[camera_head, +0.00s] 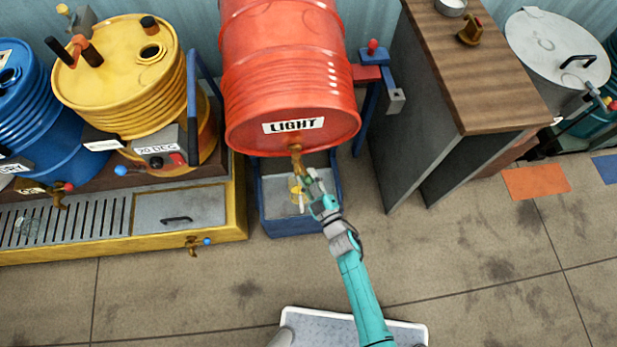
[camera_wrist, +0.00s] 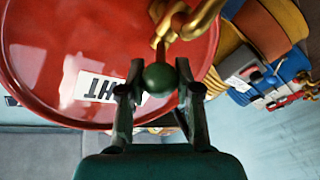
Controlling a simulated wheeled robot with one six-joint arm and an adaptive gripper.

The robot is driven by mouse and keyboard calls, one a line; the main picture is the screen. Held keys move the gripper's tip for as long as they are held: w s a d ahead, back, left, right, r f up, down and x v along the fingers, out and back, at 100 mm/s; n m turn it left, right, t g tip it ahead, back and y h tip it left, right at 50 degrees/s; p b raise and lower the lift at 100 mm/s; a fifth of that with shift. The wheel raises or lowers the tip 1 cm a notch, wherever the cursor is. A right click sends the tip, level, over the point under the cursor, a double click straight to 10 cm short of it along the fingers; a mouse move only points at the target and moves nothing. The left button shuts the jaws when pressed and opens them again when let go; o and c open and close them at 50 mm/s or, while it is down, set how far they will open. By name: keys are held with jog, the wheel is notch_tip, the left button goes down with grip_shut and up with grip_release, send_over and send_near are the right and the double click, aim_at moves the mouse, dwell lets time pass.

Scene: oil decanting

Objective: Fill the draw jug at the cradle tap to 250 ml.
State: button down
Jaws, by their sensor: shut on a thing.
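The red drum (camera_head: 290,80) marked LIGHT lies on its side in the blue cradle (camera_head: 368,115). Its brass tap (camera_head: 296,152) points down at the front and shows large in the wrist view (camera_wrist: 185,22). My gripper (camera_head: 312,185) is at this tap, its fingers shut on the green ball knob (camera_wrist: 160,77) of the tap lever. A small yellowish vessel (camera_head: 295,187), apparently the draw jug, stands below the tap in a blue-walled tray (camera_head: 290,228). My gripper partly covers it. Its level and marks are too small to read, and I cannot tell whether oil is running.
A yellow drum (camera_head: 115,70) with a 70 DEG box and a blue drum (camera_head: 35,120) stand left, behind a grated yellow-edged bench (camera_head: 120,240). A clear vessel (camera_head: 28,230) is on the grate. A wood-topped cabinet (camera_head: 490,80) stands right.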

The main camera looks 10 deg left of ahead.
jog(key=shift+s+f, duration=0.15)
jog(key=shift+f, duration=0.05)
jog(key=c, duration=0.9)
grip_release()
jog(key=shift+o, duration=0.6)
jog(key=v, duration=1.2)
